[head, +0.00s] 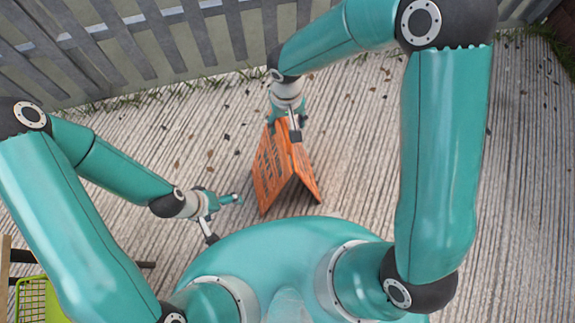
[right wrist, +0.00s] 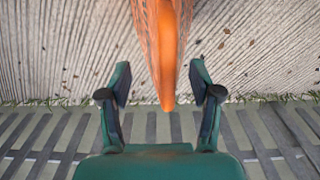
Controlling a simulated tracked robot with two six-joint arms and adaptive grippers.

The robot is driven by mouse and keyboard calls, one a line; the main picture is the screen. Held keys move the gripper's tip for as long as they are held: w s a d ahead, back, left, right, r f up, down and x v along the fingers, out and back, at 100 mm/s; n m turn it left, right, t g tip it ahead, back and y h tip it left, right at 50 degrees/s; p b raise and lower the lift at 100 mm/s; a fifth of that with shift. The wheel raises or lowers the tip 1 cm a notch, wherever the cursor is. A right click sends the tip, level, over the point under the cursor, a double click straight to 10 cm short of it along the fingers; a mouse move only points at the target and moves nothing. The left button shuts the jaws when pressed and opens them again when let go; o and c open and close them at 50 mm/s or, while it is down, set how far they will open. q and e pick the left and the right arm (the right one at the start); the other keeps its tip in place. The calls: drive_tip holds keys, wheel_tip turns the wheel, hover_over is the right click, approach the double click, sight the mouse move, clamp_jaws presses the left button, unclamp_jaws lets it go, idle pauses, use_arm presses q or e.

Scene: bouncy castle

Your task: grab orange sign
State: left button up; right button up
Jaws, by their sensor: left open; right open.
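The orange sign (head: 272,169) stands as a folded A-frame on the grooved ground, in front of my base in the head view. My right gripper (head: 284,124) is at the sign's top far end, pointing down at it. In the right wrist view the sign's top edge (right wrist: 167,60) runs between the two open fingers of my right gripper (right wrist: 160,88), with a gap visible on each side. My left gripper (head: 226,217) is open and empty, left of the sign and apart from it.
A grey slatted fence (head: 150,45) runs along the far side, behind the sign. A yellow-green crate (head: 38,300) is at the lower left. The ground (head: 360,150) around the sign is clear apart from scattered leaves.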

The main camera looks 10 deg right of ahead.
sight(285, 164)
wheel_tip(285, 164, down, 6)
drive_tip(key=b, duration=0.1)
drive_tip(key=shift+a+f+b, duration=0.2)
drive_tip(key=shift+a+b, duration=0.2)
drive_tip(key=shift+s, duration=0.1)
clamp_jaws()
